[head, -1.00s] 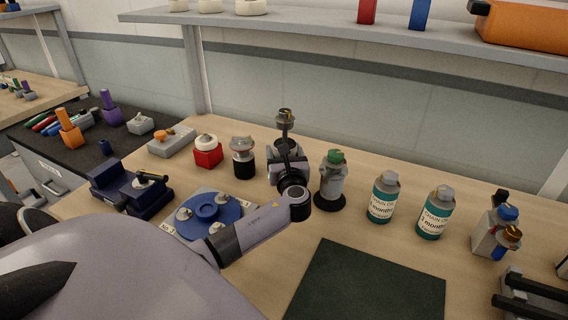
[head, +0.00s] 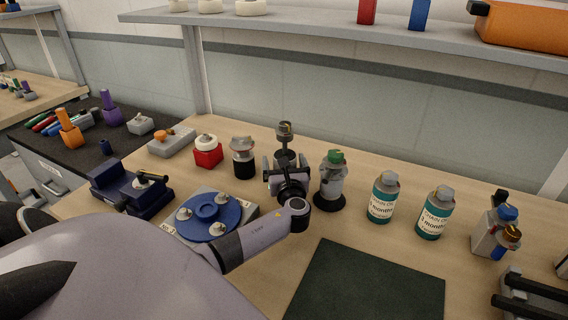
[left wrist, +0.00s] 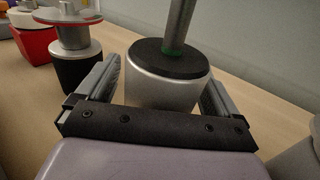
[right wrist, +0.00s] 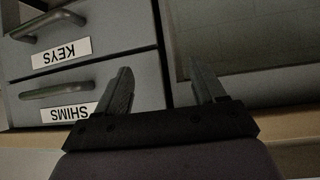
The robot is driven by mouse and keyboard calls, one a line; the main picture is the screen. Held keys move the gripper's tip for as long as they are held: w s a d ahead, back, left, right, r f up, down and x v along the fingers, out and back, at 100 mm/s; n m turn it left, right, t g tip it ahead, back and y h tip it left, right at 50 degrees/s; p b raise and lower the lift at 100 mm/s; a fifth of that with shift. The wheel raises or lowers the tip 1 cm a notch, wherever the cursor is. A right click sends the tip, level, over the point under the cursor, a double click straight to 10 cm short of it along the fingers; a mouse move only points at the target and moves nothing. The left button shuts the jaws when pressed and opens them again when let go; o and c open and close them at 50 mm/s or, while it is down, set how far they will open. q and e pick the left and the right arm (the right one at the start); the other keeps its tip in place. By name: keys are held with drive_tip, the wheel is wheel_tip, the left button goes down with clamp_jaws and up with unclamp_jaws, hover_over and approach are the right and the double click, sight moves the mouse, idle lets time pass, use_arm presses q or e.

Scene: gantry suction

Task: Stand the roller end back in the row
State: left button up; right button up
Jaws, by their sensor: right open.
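The roller end (head: 285,130) is the upright piece with a grey and brass top on a narrow post. In the left wrist view, its silver cylinder with a black top (left wrist: 163,92) fills the space between the fingers, and a metal post rises from it. My left gripper (head: 285,172) is shut on it, one finger on each side. The gripper hides its foot in the head view, so I cannot tell whether it touches the bench. My right gripper (right wrist: 160,85) is open and empty, in front of drawers.
In the row, a grey-topped black piece (head: 243,158) and a red-based piece (head: 207,153) stand left of the held piece. A green-topped piece (head: 331,180) stands close right, then two teal bottles (head: 383,197). A blue round fixture (head: 210,217) and dark mat (head: 365,285) lie in front.

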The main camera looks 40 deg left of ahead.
use_arm(q)
drive_tip(key=shift+r, duration=0.15)
drive_tip(key=v, duration=1.2)
idle(0.3)
